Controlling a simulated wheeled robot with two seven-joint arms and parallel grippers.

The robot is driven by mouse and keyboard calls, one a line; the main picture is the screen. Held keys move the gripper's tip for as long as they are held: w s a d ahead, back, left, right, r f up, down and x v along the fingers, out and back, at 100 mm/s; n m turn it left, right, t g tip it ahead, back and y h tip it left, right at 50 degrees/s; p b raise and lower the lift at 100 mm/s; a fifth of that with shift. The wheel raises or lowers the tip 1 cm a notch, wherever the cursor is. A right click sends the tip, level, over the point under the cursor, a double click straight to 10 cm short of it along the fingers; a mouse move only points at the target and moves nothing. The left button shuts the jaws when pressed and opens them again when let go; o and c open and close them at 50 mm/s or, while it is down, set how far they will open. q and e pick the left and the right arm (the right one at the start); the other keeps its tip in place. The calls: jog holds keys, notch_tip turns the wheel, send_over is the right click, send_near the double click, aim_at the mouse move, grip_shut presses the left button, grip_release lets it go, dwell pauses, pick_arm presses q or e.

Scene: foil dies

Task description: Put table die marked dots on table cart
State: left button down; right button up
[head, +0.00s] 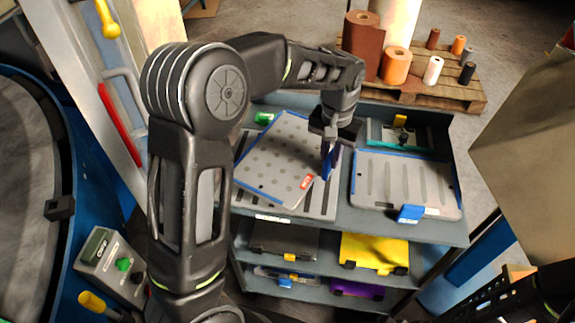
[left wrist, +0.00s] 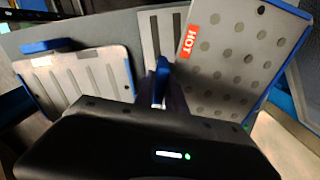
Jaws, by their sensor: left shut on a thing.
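The die marked with dots (head: 276,157) is a grey plate with blue edges and a red HOT label, turned askew over the left part of the cart top (head: 345,222). It also shows in the left wrist view (left wrist: 238,60). My left gripper (head: 331,142) is at its right side, shut on the die's blue handle (head: 330,166); the black gripper body hides part of the grip. Slotted grey metal shows below and beside the die. I cannot tell whether the die touches it. Part of my right arm shows at the lower right; its gripper is not visible.
A striped die (head: 405,183) with a blue handle lies on the cart top's right half. A small tray (head: 400,136) is behind it. Lower shelves hold a yellow item (head: 372,250) and other plates. A pallet (head: 440,92) with rolls stands behind. A control box (head: 108,262) is at left.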

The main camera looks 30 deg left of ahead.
pick_arm(q)
jog(key=shift+a+r, duration=0.1)
jog(key=shift+s+a+r+m, duration=0.1)
jog(key=shift+s+a+m, duration=0.05)
jog(key=shift+a+m, duration=0.3)
jog(key=s+a+m+b, duration=0.1)
jog(key=a+m, duration=0.1)
jog(key=m, duration=0.1)
jog(key=s+a+r+m+b, duration=0.1)
jog(key=s+a+m, duration=0.1)
jog(key=s+a+r+m+b, duration=0.1)
jog(key=a+m, duration=0.2)
jog(key=shift+s+r+m, duration=0.1)
jog(key=shift+s+m, duration=0.2)
jog(key=shift+m, duration=0.05)
jog(key=s+a+r+m+b, duration=0.2)
jog(key=s+a+m, duration=0.3)
jog(key=m, duration=0.4)
jog(key=shift+s+a+r+b, duration=0.3)
jog(key=shift+s+a, duration=0.05)
jog(key=shift+s, duration=0.25)
jog(key=shift+f, duration=3.15)
